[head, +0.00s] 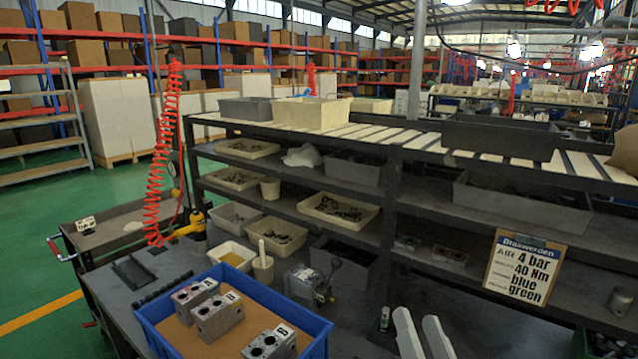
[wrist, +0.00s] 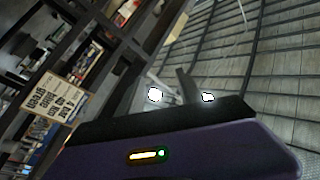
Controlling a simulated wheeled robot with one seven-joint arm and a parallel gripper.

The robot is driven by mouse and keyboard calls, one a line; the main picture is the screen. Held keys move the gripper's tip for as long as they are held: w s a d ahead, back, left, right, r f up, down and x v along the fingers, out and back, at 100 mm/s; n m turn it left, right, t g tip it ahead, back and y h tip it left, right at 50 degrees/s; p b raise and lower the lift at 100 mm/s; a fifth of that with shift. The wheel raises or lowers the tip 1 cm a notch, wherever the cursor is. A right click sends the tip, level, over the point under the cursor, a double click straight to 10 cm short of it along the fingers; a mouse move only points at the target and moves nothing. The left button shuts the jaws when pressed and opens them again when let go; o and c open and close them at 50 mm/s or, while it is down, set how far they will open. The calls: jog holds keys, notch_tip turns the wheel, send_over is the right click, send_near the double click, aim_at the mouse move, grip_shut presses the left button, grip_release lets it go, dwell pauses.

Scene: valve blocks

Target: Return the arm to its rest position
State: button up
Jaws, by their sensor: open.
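My gripper (head: 418,320) shows at the bottom edge of the head view, right of the blue crate. Its two pale fingers are apart with nothing between them, and the rest of the arm is out of frame.
A blue crate (head: 322,333) with several metal valve blocks (head: 217,316) stands on the dark bench (head: 140,268). A valve with a black lever (head: 310,284) is beside it. Shelves with bins stand behind, and a sign (head: 524,267) leans at right. A red coiled hose (head: 163,150) hangs at left.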

jog(key=s+d+f+n+g, duration=0.1)
jog(key=s+d+f+g, duration=0.1)
jog(key=s+f, duration=0.4)
jog(key=s+d+f+n+g+h, duration=0.1)
jog(key=s+f, duration=0.5)
jog(key=s, duration=1)
jog(key=s+d+f+n+g+b, duration=0.1)
jog(key=s+d+f+n+g, duration=0.2)
jog(key=s, duration=0.9)
notch_tip(320, 180, down, 3)
jog(key=shift+f+h, duration=0.2)
jog(key=shift+h, duration=0.2)
jog(key=shift+s, duration=0.1)
jog(key=shift+c, duration=0.4)
